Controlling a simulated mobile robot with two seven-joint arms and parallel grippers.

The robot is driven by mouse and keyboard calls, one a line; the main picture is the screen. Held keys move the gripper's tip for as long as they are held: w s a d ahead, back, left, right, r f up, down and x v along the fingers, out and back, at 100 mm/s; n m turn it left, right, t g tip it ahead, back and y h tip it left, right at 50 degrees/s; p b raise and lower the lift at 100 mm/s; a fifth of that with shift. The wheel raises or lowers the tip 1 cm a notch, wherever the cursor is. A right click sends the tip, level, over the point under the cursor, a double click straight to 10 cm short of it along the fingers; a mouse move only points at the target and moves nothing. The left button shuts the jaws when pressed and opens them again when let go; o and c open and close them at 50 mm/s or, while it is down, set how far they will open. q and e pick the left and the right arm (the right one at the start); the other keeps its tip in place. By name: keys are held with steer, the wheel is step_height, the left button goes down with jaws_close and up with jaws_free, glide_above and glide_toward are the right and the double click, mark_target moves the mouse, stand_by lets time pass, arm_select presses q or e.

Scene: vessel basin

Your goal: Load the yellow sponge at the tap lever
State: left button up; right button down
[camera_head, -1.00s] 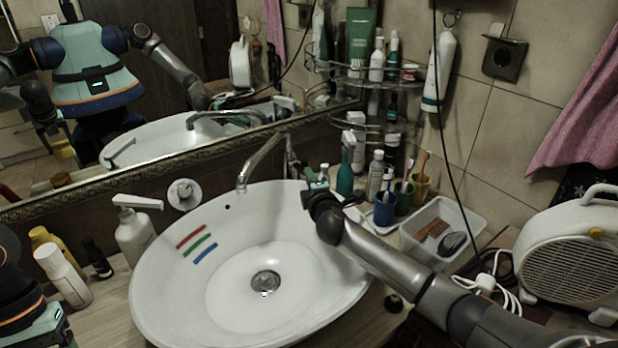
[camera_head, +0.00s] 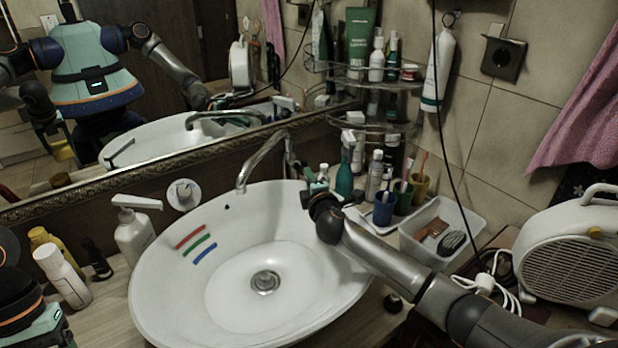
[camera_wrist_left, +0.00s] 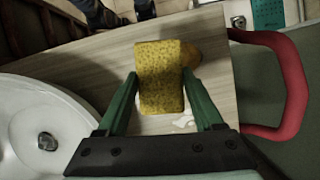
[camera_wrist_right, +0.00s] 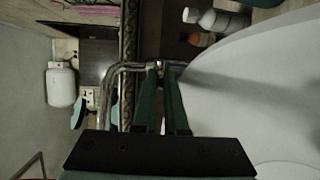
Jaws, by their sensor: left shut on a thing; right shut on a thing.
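The yellow sponge (camera_wrist_left: 160,80) is between the fingers of my left gripper (camera_wrist_left: 162,98) in the left wrist view, above the wooden counter. In the head view only part of my left arm shows at the lower left, and the sponge itself is out of sight there. The chrome tap (camera_head: 262,160) stands at the back of the white basin (camera_head: 150,290). My right gripper (camera_head: 312,190) is at the tap's right side. In the right wrist view its fingers (camera_wrist_right: 161,72) are close together on the tap lever (camera_wrist_right: 158,66), which they mostly hide.
A white pump bottle (camera_head: 134,232) and a white bottle (camera_head: 62,275) stand left of the basin. Cups, bottles and a white bin (camera_head: 440,232) crowd the right side. A red handle (camera_wrist_left: 292,85) lies right of the sponge. The basin holds only three coloured stripes.

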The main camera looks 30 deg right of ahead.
steer(key=shift+w+r+g+p, duration=0.1)
steer(key=shift+r+g+p, duration=0.4)
steer(key=shift+p, duration=0.1)
steer(key=c, duration=1.2)
jaws_free()
steer(key=shift+c, duration=0.2)
steer(key=v, duration=1.2)
steer(key=shift+b, duration=0.45)
steer(key=shift+d, duration=0.1)
